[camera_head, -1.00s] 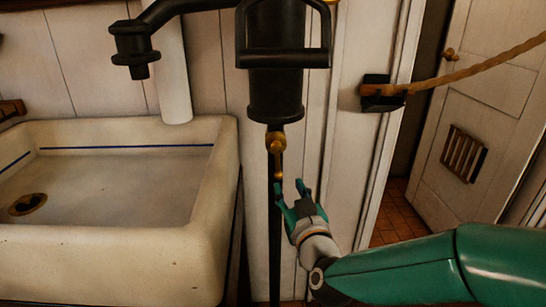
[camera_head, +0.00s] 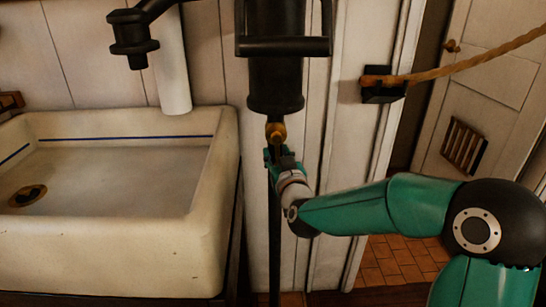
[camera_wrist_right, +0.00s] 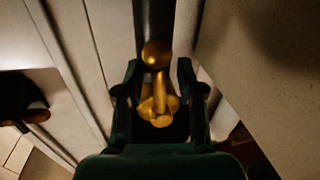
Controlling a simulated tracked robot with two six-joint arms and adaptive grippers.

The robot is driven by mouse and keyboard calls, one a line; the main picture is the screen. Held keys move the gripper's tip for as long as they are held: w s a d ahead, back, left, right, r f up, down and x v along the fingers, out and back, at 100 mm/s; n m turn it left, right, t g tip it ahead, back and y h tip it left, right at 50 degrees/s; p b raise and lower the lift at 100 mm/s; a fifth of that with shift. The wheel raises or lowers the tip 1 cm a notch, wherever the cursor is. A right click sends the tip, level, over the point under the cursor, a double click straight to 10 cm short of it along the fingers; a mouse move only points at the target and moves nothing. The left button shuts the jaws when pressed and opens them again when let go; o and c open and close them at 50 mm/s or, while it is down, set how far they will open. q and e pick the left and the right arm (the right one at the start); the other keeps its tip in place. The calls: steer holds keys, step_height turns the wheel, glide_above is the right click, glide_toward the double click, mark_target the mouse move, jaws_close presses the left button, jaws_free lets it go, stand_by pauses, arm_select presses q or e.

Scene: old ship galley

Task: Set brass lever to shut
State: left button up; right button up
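The brass lever (camera_head: 276,132) sits under the black pump cylinder, at the top of the dark vertical pipe. In the right wrist view the brass lever (camera_wrist_right: 158,85) shows a round knob and a stem between my fingers. My right gripper (camera_head: 281,155) is just below the lever's brass body in the head view. In the wrist view the right gripper (camera_wrist_right: 158,85) is open, with one finger on each side of the lever and gaps visible. In the head view the lever's lower part is hidden by the gripper. My left gripper is not in view.
A white sink (camera_head: 110,240) stands left of the pipe (camera_head: 275,250). The black pump (camera_head: 275,80) with its handle hangs above. A rope (camera_head: 470,63) runs from a black wall bracket (camera_head: 382,88) across the doorway at right. A panelled door (camera_head: 495,70) stands behind it.

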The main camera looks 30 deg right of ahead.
jaws_close()
